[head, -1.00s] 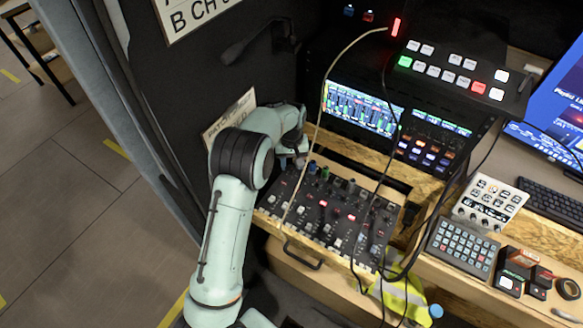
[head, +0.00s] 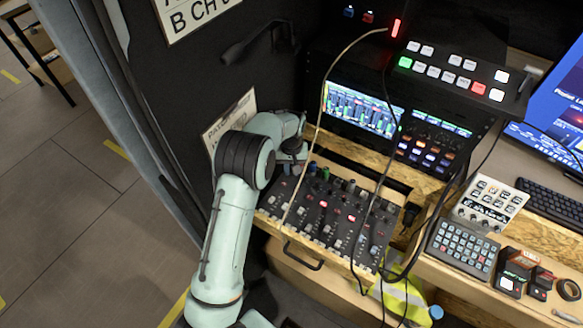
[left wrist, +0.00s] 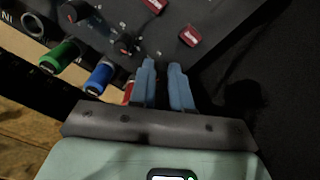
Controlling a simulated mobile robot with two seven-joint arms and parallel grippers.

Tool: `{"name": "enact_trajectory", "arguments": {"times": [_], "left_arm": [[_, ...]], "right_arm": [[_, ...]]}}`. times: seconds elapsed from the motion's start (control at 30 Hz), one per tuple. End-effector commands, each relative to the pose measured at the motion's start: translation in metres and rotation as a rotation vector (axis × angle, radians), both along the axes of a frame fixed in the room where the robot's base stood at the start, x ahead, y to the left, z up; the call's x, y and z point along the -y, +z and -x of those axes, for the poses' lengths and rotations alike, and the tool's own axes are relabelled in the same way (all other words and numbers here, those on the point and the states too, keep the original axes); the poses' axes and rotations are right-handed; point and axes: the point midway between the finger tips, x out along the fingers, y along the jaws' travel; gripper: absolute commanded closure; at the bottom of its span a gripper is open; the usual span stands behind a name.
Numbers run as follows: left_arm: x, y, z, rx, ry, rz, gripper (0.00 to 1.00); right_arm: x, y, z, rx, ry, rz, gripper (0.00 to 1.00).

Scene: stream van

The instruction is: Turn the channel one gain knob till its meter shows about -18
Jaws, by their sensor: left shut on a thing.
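The mixer (head: 330,215) has rows of knobs and lit red buttons. My left gripper (left wrist: 163,72) is at its back left corner and also shows in the head view (head: 296,166). It is shut on the channel one gain knob, though its fingers mostly hide the grip. The meter screen (head: 362,108) shows green bars behind the mixer, too small to read. My right gripper is not in view.
Cables (head: 370,215) run over the mixer's right part. A switcher panel (head: 455,75) stands at the back, and a button pad (head: 463,246) lies at the right. A tilted sign (head: 228,115) and a dark wall are close to my left arm.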

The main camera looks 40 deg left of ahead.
Motion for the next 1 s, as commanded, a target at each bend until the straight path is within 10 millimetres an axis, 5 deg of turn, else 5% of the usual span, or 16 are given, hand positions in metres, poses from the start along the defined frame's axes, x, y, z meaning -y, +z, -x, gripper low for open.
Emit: {"name": "enact_trajectory", "arguments": {"times": [0.2, 0.47, 0.5, 0.57, 1.0], "left_arm": [[0.000, 0.000, 0.000, -0.001, -0.166, 0.001, 1.00], [0.000, 0.000, 0.000, -0.001, -0.176, 0.001, 1.00], [0.000, 0.000, 0.000, -0.001, -0.176, 0.001, 0.76], [0.000, 0.000, 0.000, -0.001, -0.175, 0.001, 0.57], [0.000, 0.012, -0.001, 0.004, -0.174, -0.002, 0.57]], "right_arm": [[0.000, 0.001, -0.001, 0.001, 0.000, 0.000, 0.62], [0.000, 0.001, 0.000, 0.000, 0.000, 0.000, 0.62], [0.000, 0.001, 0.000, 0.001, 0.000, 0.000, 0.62], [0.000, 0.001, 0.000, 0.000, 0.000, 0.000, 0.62], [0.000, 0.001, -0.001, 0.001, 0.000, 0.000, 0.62]]}}
